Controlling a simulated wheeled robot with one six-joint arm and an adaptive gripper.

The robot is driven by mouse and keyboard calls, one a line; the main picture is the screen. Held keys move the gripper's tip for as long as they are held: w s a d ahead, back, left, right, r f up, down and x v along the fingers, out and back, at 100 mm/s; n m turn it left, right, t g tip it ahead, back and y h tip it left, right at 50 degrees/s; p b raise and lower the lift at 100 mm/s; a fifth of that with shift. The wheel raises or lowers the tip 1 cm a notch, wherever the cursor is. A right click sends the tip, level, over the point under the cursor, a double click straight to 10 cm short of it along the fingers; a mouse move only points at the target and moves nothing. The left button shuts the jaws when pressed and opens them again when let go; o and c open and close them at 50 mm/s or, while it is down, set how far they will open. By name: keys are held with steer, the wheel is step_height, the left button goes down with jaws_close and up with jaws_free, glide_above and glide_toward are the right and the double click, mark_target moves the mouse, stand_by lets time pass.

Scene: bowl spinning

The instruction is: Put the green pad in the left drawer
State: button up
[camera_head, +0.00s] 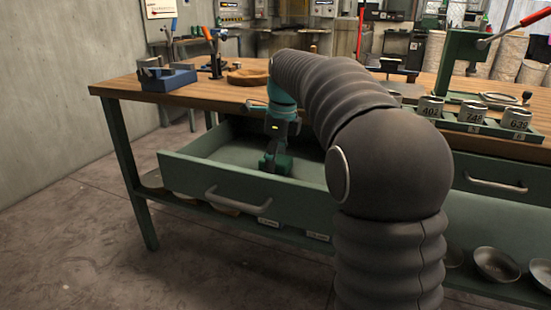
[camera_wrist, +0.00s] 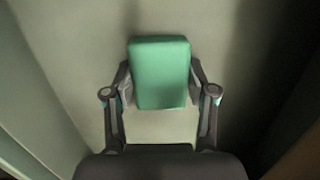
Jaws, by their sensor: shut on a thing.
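The green pad (camera_wrist: 160,72) is a small rounded block, seen in the wrist view between the two fingers of my gripper (camera_wrist: 160,85). My gripper is shut on it. In the head view my gripper (camera_head: 276,160) reaches down inside the open left drawer (camera_head: 245,201), and the pad looks dark green at its tip. The drawer is green with a metal handle and is pulled out under the bench top. The drawer floor lies behind the pad in the wrist view; whether the pad touches it I cannot tell.
The wooden bench top (camera_head: 135,86) lies above the drawer, with a blue vise (camera_head: 168,78) at its left end. A closed right drawer has a handle (camera_head: 495,183). Numbered cups (camera_head: 473,112) stand on the bench at right. Bowls (camera_head: 496,264) sit on the lower shelf. My arm hides the middle.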

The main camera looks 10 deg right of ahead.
mark_target(281, 159)
steer(key=o, duration=1.1)
step_height(281, 159, up, 12)
steer(key=d+p, duration=0.1)
steer(key=p, duration=0.1)
steer(key=shift+s+p, duration=0.3)
steer(key=shift+s, duration=0.15)
steer(key=shift+d, duration=0.1)
